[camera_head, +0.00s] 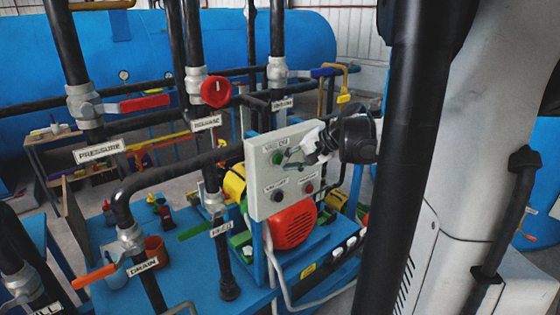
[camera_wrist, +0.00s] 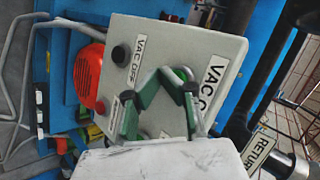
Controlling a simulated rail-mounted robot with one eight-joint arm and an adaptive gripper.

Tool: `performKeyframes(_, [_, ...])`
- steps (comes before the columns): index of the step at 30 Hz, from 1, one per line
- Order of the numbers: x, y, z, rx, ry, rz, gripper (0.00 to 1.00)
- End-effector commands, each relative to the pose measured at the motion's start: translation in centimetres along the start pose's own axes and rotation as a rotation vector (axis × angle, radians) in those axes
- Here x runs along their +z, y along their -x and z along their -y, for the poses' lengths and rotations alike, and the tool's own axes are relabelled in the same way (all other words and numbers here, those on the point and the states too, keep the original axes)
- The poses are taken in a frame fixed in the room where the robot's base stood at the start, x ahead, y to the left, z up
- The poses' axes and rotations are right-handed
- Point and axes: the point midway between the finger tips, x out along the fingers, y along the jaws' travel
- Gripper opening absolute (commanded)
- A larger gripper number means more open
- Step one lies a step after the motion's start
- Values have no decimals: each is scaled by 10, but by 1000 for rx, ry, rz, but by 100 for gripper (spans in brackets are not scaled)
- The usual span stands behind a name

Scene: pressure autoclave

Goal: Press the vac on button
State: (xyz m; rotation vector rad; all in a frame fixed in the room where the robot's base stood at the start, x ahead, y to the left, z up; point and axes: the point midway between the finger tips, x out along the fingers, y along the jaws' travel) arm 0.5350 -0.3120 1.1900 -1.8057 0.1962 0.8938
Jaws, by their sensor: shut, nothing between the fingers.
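The grey control panel (camera_head: 262,202) faces me in the head view; it also fills the middle of the wrist view (camera_wrist: 165,45). The green button (camera_head: 277,158) sits under the "VAC ON" label (camera_head: 276,145), with my gripper (camera_head: 292,154) close to its right. In the wrist view my gripper (camera_wrist: 168,77) is shut and empty, its fingertips at the panel beside the "VAC ON" label (camera_wrist: 212,80), which a finger partly covers. The fingertips mostly hide the green button there. I cannot tell whether they touch it.
The panel's black button (camera_wrist: 120,53) is by the "VAC OFF" label (camera_wrist: 138,60); a red button (camera_wrist: 100,107) is lower. A red motor (camera_head: 291,225) stands below the panel. Black pipes with valves, including a red handwheel (camera_head: 215,92), stand to the left.

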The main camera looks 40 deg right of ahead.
Motion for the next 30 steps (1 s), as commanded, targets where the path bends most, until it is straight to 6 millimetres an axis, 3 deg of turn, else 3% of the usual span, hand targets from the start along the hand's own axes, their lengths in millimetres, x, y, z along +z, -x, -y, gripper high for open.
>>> performKeyframes(30, [-6, -8, 6, 0, 0, 0, 0])
